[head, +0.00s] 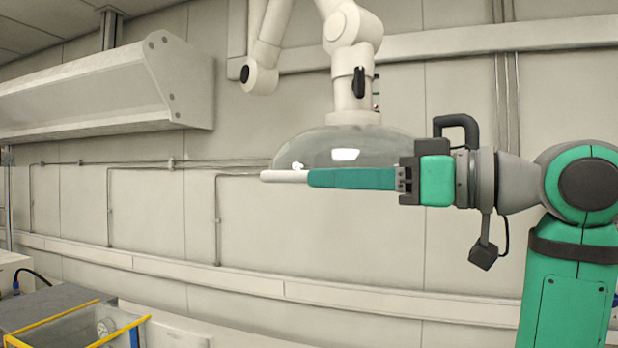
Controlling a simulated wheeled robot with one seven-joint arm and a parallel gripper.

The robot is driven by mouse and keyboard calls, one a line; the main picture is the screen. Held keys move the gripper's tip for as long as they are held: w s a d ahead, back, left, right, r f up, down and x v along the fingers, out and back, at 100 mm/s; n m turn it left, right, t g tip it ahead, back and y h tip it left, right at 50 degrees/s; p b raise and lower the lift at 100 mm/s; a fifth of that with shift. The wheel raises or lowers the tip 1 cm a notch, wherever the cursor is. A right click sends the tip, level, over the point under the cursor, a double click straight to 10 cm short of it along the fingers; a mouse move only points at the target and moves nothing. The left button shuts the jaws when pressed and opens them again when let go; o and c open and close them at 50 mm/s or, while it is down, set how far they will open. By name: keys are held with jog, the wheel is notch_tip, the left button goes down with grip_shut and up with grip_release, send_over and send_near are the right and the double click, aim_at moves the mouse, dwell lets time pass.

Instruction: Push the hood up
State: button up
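The hood (345,143) is a clear, shallow dome in the upper middle of the head view. It hangs from a white jointed extraction arm (352,85) on the wall side. My gripper (285,176) reaches in from the right, level, with a green finger and a pale tip pointing left. It lies across the lower rim of the hood in the picture. Whether it touches the rim or is only in front of it cannot be told. Only one finger shows from this side, so the opening between fingers is hidden. Nothing is seen held.
A long white wall cabinet (105,90) is at the upper left. A bin with yellow edges (75,328) stands at the lower left beside a grey surface. Thin pipes and a white rail (220,279) run along the wall. The space below my gripper looks clear.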

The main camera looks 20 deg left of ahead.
jog(key=d, duration=0.3)
jog(key=shift+s+d, duration=0.15)
jog(key=shift+s, duration=0.1)
